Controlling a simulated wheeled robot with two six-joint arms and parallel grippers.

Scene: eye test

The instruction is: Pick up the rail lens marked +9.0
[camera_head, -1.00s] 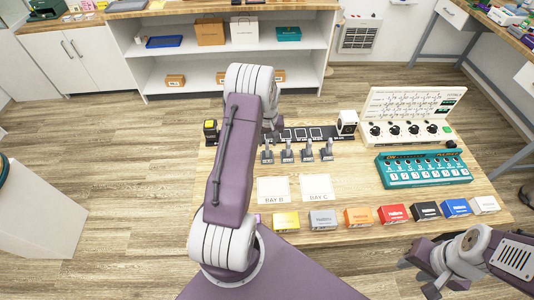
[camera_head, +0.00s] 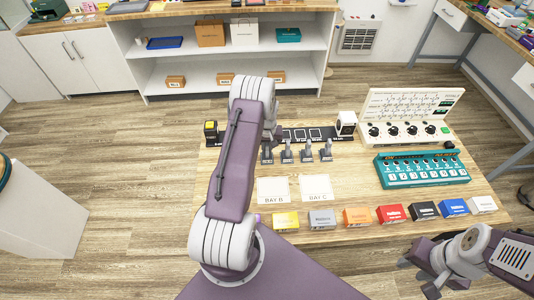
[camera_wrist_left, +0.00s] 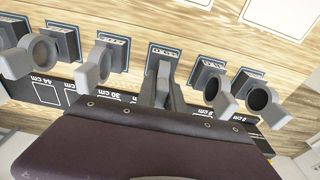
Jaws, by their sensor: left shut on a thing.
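Several grey rail lenses stand in a row along the black rail, each with a ring and a small marked plate; three are the lens (camera_head: 287,152), the lens (camera_head: 306,152) and the lens (camera_head: 326,150). The left wrist view shows the row from above, with the marks too small to read. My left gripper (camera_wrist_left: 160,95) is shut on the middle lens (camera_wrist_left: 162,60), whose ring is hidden. It still stands in line with its neighbours. In the head view my left arm hides this gripper. My right gripper (camera_head: 418,276) is open and empty at the lower right.
Neighbouring lenses stand close by, one at left (camera_wrist_left: 95,66) and one at right (camera_wrist_left: 220,95). The black rail (camera_head: 300,134) carries a white block (camera_head: 346,123). Cards for bays, a teal box (camera_head: 422,169), a dial panel (camera_head: 408,130) and coloured boxes occupy the table.

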